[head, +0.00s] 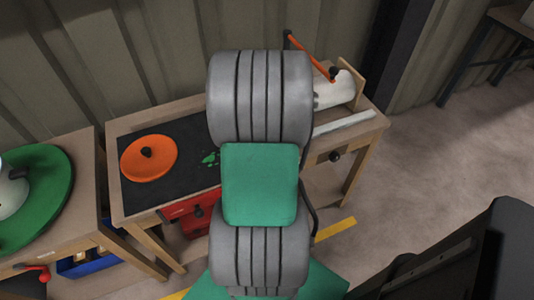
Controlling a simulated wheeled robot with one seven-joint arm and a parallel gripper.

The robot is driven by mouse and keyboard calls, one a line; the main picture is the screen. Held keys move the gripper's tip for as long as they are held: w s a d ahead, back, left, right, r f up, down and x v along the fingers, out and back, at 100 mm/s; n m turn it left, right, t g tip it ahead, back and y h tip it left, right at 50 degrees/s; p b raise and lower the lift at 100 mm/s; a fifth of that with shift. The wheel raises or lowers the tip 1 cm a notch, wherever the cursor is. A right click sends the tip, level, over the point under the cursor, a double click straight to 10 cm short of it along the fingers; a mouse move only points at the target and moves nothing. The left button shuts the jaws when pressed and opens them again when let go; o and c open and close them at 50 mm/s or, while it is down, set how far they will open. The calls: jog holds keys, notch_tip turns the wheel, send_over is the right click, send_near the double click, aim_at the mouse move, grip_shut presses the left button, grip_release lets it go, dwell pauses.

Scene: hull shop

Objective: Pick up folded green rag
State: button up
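I cannot make out a folded green rag for certain. A small, irregular green patch (210,158) shows on the black mat (135,192) on the middle workbench, just left of my arm. It is too small to tell whether it is a mark or part of a cloth. My grey and green arm covers the middle of the bench and hides what lies behind it. My gripper is not in view.
An orange disc with a black knob (149,160) lies on the mat's left. A white cylinder (337,88) and an orange rod (310,55) are at the bench's right. A red box (186,219) sits below. The left table holds a green disc (52,190).

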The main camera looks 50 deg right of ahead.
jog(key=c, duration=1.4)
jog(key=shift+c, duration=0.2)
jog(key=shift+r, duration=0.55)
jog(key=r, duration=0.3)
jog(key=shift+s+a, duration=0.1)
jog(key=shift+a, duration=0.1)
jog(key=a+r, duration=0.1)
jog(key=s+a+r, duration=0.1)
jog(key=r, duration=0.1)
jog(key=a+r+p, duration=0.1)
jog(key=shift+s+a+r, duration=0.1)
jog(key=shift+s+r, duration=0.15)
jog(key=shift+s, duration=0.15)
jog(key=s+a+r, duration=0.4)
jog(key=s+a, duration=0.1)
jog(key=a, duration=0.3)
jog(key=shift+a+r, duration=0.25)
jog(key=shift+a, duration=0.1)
